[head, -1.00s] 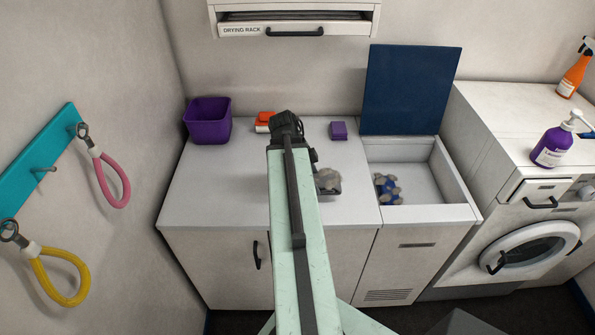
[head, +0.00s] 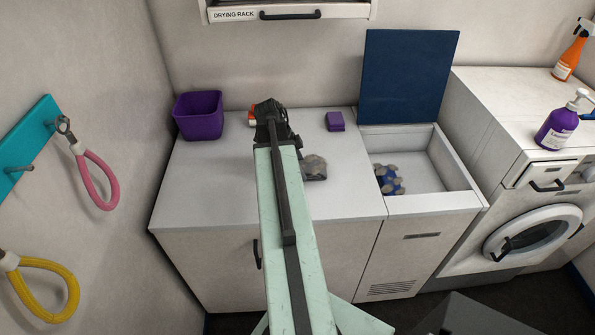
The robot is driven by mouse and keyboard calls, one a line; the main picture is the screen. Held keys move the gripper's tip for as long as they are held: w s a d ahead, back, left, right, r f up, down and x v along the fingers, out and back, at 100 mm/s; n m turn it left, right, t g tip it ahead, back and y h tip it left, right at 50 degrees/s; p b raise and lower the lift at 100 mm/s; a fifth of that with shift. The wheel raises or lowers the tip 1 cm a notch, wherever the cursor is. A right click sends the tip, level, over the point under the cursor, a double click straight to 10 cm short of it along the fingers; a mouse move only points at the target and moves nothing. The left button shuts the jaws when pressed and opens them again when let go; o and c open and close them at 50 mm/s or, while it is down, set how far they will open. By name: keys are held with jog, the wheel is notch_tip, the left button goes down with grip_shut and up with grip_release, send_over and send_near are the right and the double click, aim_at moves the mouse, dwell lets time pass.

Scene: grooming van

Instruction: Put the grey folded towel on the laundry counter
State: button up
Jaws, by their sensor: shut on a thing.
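My gripper (head: 294,147) hangs from the end of my raised arm above the laundry counter, mostly hidden behind the arm. It is shut on a small grey bundle (head: 314,165), which shows just right of the arm with a dark flat edge under it. This seems to be the grey folded towel, but its folds are too small to make out and its left part is hidden. The laundry counter (head: 205,195) is pale and flat. The bundle appears over its right half; I cannot tell whether it touches the top.
A purple bin (head: 198,116) stands at the counter's back left. A purple block (head: 335,121) and a partly hidden orange item (head: 252,114) lie at the back. Right is an open compartment (head: 425,170) with a blue lid (head: 408,77) and a blue item (head: 388,180). The counter's front left is clear.

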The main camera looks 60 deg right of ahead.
jog(key=shift+w, duration=0.25)
jog(key=shift+f, duration=0.1)
jog(key=o, duration=1.5)
jog(key=shift+a, duration=0.1)
jog(key=shift+r+p, duration=0.5)
jog(key=shift+r, duration=0.05)
jog(key=p+v, duration=1)
jog(key=v, duration=0.1)
jog(key=shift+w+a+r, duration=0.1)
jog(key=shift+w+a, duration=0.05)
